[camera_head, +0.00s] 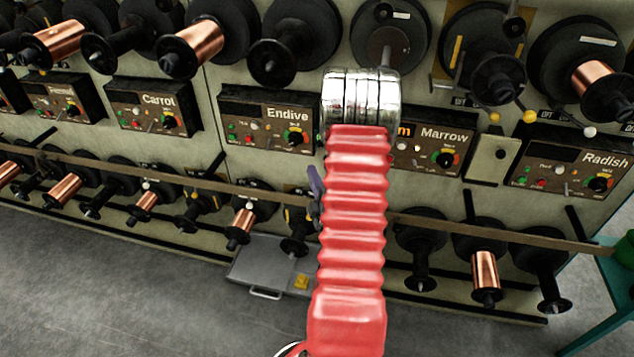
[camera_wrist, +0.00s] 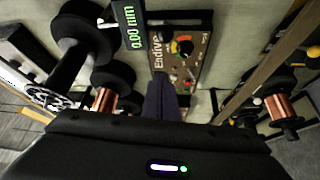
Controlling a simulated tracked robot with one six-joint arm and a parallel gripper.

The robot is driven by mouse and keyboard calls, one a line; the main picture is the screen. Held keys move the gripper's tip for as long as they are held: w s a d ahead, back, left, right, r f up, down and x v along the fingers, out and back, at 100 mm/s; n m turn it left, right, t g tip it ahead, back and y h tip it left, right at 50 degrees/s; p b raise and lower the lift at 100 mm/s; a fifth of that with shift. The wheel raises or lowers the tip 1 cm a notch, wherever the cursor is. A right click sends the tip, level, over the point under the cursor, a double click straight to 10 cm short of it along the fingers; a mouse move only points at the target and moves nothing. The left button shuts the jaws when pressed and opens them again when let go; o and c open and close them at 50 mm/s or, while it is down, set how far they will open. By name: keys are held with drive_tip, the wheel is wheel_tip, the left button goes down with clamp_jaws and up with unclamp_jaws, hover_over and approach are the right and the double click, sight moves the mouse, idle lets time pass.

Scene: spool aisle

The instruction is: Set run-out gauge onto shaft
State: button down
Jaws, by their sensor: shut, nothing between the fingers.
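The run-out gauge (camera_wrist: 132,27) shows in the wrist view as a dark box with a green 0.00 mm reading, at top centre-left, close to a black spool flange (camera_wrist: 84,27). I cannot tell whether it rests on a shaft. In the head view I cannot make it out; my red arm covers part of the rack. A bare shaft with a grey disc (camera_head: 382,50) stands at top centre-right there. My gripper (camera_wrist: 163,88) is shut and empty, its dark purple fingers pointing toward the Endive panel (camera_wrist: 183,48). A purple part of it (camera_head: 314,190) shows beside the arm in the head view.
The rack carries upper and lower rows of black and copper spools. A long rail (camera_head: 245,186) crosses in front of the lower row. A grey case (camera_head: 262,266) lies on the floor beneath. A teal table (camera_head: 612,275) stands at right. The front-left floor is clear.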

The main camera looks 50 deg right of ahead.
drive_tip(key=shift+w+d, duration=0.25)
drive_tip(key=shift+d, duration=0.7)
drive_tip(key=shift+w+d, duration=0.25)
drive_tip(key=shift+d, duration=0.75)
drive_tip(key=shift+w+d, duration=0.25)
drive_tip(key=shift+d, duration=0.7)
drive_tip(key=shift+s, duration=0.1)
